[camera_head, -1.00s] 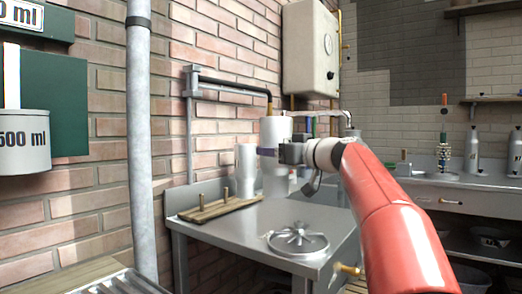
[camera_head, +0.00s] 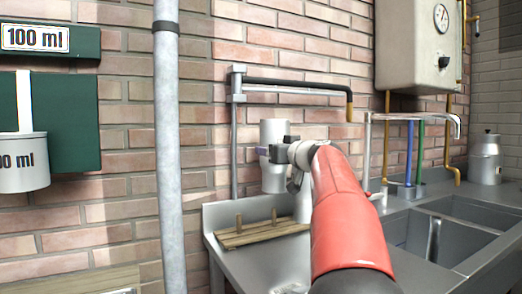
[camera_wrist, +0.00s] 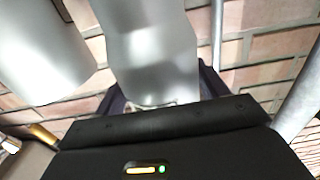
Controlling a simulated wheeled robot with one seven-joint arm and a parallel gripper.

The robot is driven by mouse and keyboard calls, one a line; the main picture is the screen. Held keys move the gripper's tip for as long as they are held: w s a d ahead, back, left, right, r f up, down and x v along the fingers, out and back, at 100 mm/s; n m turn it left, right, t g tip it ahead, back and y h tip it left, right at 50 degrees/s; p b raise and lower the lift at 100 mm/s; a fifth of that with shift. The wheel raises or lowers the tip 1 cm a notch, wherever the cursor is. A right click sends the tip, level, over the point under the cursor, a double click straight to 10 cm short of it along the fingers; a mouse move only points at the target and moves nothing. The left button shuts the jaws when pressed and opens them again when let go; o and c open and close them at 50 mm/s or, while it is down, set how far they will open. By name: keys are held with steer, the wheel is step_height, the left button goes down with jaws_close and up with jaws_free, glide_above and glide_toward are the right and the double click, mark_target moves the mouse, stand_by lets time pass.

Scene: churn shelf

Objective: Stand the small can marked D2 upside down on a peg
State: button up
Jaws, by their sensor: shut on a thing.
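A pale grey can (camera_head: 273,131) is held upright or upside down in my gripper (camera_head: 270,152), in the air beside the brick wall; I cannot tell which way up. Its lower part shows below the jaws. No D2 mark is readable. The same can fills the middle of the wrist view (camera_wrist: 152,50), between the jaws (camera_wrist: 155,103). A wooden board (camera_head: 262,235) with two short upright pegs, a left one (camera_head: 239,222) and a right one (camera_head: 274,217), lies below and slightly left of the can. Both visible pegs are bare.
Another pale can (camera_wrist: 40,50) is close at left in the wrist view. A pale cylinder (camera_head: 302,206) stands partly hidden behind my arm. A black-covered pipe (camera_head: 300,86) crosses the wall above. A grey vertical pipe (camera_head: 168,150) stands left, and sinks (camera_head: 425,235) lie right.

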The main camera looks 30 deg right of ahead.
mark_target(281, 191)
step_height(281, 191, down, 10)
steer(key=b, duration=1)
steer(key=shift+f, duration=0.15)
steer(key=shift+f+b, duration=0.3)
steer(key=shift+b, duration=0.05)
stand_by(0.6)
steer(key=o, duration=1.2)
steer(key=shift+c, duration=0.2)
steer(key=s, duration=0.2)
steer(key=s+b, duration=0.1)
steer(key=s, duration=0.2)
steer(key=s+b, duration=0.1)
steer(key=s, duration=0.1)
steer(key=shift+s+a, duration=0.25)
steer(key=shift+s, duration=0.15)
